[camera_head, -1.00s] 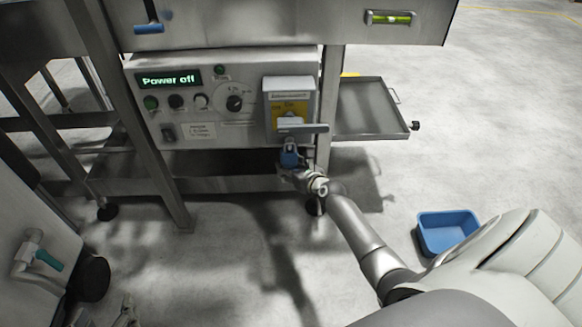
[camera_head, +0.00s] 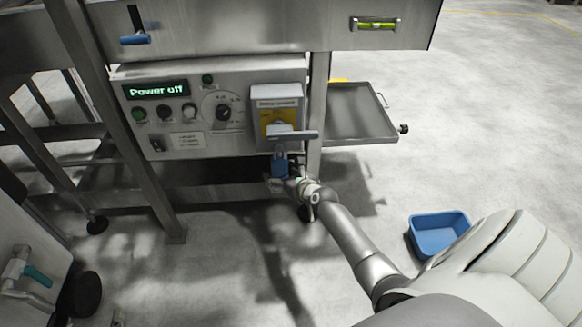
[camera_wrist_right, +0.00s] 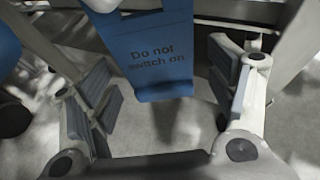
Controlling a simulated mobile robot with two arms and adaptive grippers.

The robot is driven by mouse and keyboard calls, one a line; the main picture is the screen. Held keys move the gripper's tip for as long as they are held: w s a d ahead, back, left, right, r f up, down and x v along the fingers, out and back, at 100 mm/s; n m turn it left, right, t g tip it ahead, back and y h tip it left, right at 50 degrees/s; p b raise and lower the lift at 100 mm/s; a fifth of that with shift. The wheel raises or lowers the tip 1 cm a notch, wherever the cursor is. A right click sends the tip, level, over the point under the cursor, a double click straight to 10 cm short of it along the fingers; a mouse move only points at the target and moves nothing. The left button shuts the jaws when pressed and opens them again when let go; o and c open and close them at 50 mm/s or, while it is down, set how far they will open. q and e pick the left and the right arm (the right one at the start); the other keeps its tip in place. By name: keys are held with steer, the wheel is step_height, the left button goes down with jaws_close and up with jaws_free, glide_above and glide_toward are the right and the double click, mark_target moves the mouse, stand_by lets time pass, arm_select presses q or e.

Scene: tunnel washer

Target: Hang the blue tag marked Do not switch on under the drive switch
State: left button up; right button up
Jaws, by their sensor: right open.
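The drive switch (camera_head: 277,110) is a grey box with a yellow plate and a grey handle (camera_head: 293,136), at the right of the control panel. The blue tag (camera_head: 279,166) is upright just below the handle. Its top meets the handle's underside; how it is attached is hidden. In the right wrist view the tag (camera_wrist_right: 158,45) shows "Do not switch on". My right gripper (camera_head: 283,183) is open at the tag's lower end, its fingers (camera_wrist_right: 165,92) apart on either side with gaps to the tag. A small grey piece at the bottom left edge may be my left gripper (camera_head: 118,319).
The control panel (camera_head: 185,140) has knobs and a display (camera_head: 157,90) reading "Power off". A metal tray (camera_head: 360,115) sticks out right of the frame leg. A blue bin (camera_head: 440,234) stands on the floor. A teal-handled valve (camera_head: 37,275) is at the left.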

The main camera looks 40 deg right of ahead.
steer(key=v, duration=1.1)
steer(key=shift+s, duration=0.3)
steer(key=shift+d+r, duration=0.1)
